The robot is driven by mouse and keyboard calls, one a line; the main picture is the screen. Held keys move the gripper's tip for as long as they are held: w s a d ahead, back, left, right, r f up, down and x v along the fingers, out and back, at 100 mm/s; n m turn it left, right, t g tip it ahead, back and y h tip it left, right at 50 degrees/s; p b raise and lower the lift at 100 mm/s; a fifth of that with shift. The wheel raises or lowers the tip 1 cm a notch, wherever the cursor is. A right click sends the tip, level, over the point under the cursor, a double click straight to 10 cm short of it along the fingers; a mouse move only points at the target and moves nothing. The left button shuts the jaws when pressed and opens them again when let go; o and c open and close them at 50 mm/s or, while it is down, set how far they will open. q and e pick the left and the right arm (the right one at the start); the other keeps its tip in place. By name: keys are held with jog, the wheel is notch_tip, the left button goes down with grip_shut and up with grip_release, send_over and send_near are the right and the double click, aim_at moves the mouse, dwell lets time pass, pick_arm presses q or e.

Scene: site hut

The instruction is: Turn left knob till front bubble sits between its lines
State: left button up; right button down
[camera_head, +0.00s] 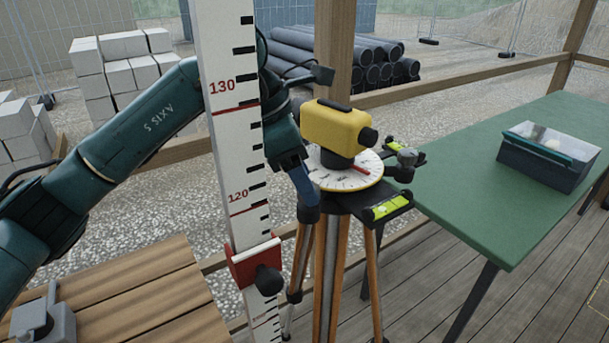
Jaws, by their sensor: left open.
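A yellow level instrument (335,127) stands on a round white dial plate (364,176) on top of a wooden tripod (331,265). The front bubble vial (387,208) is a yellow-green tube in a black holder at the plate's front right. A pale spot shows left of its middle; its place against the lines is too small to tell. A second green vial (392,146) lies to the right, by a grey knob (407,157). My left gripper (307,204) points down at the plate's left side, open. The left knob is not clearly seen, perhaps hidden by the gripper. My right gripper is out of view.
A tall white measuring staff (231,120) with a red clamp (253,262) stands in front of my left arm. A green table (470,205) with a lidded box (548,156) is at right. A wooden bench (150,295) is lower left.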

pick_arm(q)
jog(key=shift+d+f, duration=0.2)
jog(key=shift+f, duration=0.3)
jog(key=c, duration=1)
jog(key=shift+o, duration=0.2)
